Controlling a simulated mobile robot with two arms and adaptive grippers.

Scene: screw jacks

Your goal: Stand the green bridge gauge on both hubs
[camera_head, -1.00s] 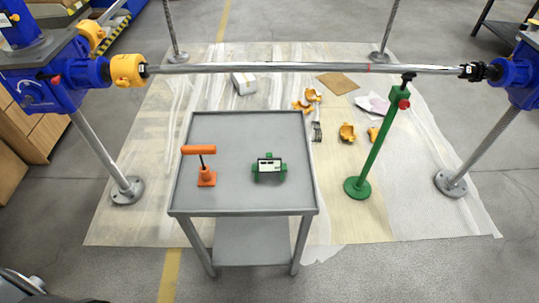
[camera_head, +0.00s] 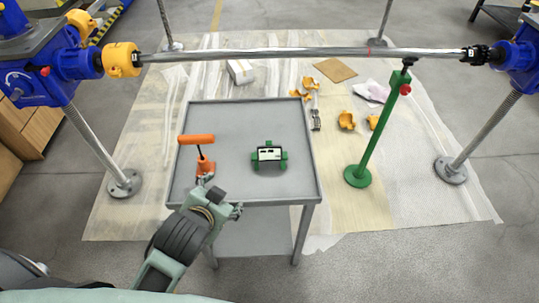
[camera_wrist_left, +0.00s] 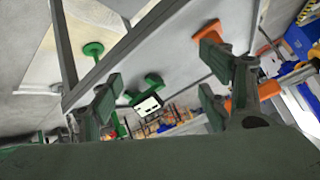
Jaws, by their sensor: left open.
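The green bridge gauge (camera_head: 268,155), with a pale face, sits on the grey cart top, right of centre. It also shows between my fingers in the left wrist view (camera_wrist_left: 148,106). My left gripper (camera_head: 226,203) is over the cart's front edge, in front and to the left of the gauge, apart from it. Its fingers are spread and empty in the left wrist view (camera_wrist_left: 160,90). A yellow hub (camera_head: 122,59) is at the left end of the long shaft, and a black hub (camera_head: 475,57) at the right end. My right gripper is not in view.
An orange T-handled tool (camera_head: 203,155) stands on the cart (camera_head: 230,115) near my left gripper. The shaft (camera_head: 300,53) spans behind the cart between blue jacks. A green stand (camera_head: 378,130) holds it at right. Yellow pieces (camera_head: 346,120) lie on the floor sheet.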

